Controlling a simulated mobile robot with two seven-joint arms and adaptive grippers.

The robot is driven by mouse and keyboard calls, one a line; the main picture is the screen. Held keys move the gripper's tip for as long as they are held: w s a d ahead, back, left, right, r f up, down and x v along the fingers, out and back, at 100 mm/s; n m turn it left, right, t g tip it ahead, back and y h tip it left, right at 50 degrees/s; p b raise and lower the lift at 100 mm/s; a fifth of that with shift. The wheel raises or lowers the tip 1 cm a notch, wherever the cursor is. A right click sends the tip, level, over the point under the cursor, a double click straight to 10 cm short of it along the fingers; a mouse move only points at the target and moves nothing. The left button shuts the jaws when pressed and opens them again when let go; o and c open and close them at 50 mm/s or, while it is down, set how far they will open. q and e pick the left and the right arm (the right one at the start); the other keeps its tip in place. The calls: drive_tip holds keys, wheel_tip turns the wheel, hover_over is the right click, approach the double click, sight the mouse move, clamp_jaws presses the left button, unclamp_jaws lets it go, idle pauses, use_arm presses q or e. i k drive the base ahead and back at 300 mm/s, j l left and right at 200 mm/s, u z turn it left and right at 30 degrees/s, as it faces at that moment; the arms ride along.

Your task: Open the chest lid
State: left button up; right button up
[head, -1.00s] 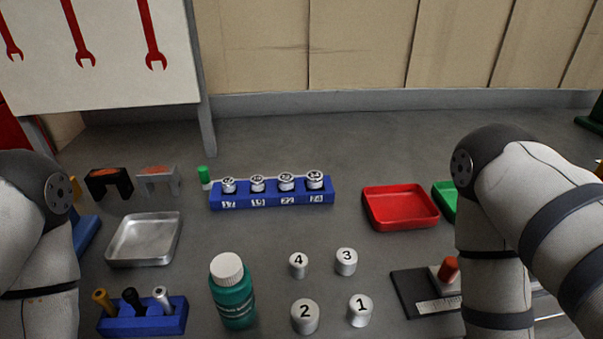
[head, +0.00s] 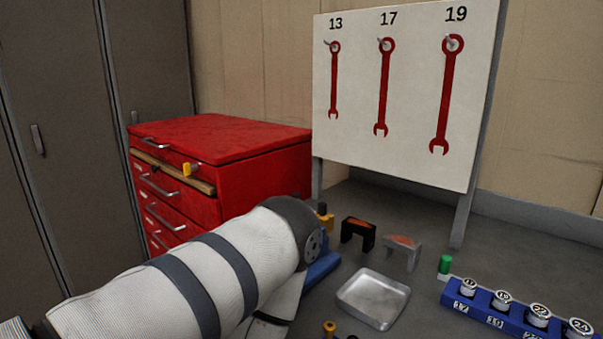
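The red chest (head: 225,170) stands at the left of the bench in the head view. Its flat red lid (head: 215,135) is down, with a metal handle (head: 155,143) on the front edge. My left gripper does not show. My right arm and gripper are out of view.
A white board with red wrenches (head: 383,90) stands right of the chest. Black (head: 357,231) and grey (head: 402,250) blocks, a metal tray (head: 373,298) and a blue socket rack (head: 500,305) lie on the bench. Grey lockers (head: 60,130) stand at the left.

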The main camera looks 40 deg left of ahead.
sight(213, 138)
drive_tip(key=k+l+u, duration=0.1)
drive_tip(key=u, duration=0.35)
drive_tip(key=k+u, duration=0.25)
drive_tip(key=u, duration=0.2)
drive_tip(key=k+j+u, duration=0.1)
drive_tip(key=u, duration=0.35)
drive_tip(key=k+j+u, duration=0.15)
drive_tip(key=u, duration=0.3)
drive_tip(key=i+j+z, duration=0.35)
drive_tip(key=i+j, duration=0.2)
drive_tip(key=i+j+z, duration=0.4)
drive_tip(key=j, duration=0.25)
drive_tip(key=i+j+z, duration=0.2)
drive_tip(key=j, duration=0.2)
drive_tip(key=i+j+z, duration=0.15)
drive_tip(key=j, duration=0.25)
drive_tip(key=i+j+z, duration=0.2)
drive_tip(key=j, duration=0.25)
